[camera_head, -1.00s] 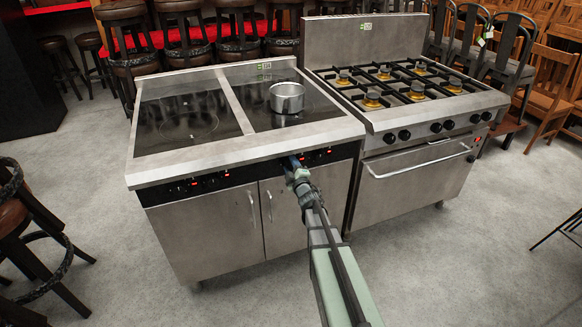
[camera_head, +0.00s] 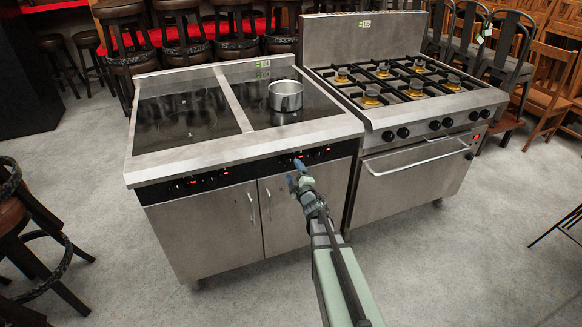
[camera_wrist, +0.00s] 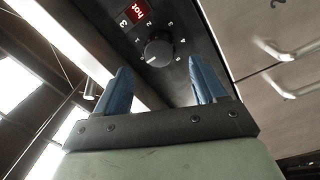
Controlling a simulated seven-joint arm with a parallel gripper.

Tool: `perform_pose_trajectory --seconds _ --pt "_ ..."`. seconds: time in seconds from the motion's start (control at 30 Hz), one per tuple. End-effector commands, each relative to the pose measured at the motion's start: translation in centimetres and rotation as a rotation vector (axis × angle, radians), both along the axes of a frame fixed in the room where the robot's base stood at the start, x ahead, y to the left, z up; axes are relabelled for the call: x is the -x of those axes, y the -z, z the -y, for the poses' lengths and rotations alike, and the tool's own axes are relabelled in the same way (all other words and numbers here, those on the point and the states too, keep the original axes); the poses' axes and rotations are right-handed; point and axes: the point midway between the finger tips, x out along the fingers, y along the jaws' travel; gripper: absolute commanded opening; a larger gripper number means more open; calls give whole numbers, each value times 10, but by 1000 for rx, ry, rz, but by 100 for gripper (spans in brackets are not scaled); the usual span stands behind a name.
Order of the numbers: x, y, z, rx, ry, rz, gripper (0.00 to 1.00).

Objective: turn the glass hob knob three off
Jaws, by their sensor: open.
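The glass hob (camera_head: 190,150) stands on the left, with a dark control panel (camera_head: 215,180) along its front. In the wrist view a round dark knob (camera_wrist: 158,53) sits on the panel, ringed by digits. Its pale pointer mark faces lower left, towards what looks like the 0. In the head view my gripper (camera_head: 297,182) is just in front of and below the panel.
A metal pot (camera_head: 286,96) stands on the hob's right glass. A gas range (camera_head: 410,180) with several knobs and an oven handle (camera_head: 418,160) adjoins on the right. Cabinet doors (camera_head: 225,225) with handles are below the panel. Stools (camera_head: 30,235) stand left. The front floor is clear.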

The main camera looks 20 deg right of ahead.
Motion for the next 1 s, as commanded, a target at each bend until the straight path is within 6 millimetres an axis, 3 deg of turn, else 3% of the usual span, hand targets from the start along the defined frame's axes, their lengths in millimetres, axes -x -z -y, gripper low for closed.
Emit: perform_pose_trajectory --seconds 0.1,0.4,0.6,1.0 --pt "29 0 -2 0 0 -1 70" --pt "73 3 -3 0 0 -1 70" --pt "83 4 -4 1 -1 0 70" --pt "84 4 -3 1 -1 0 70"
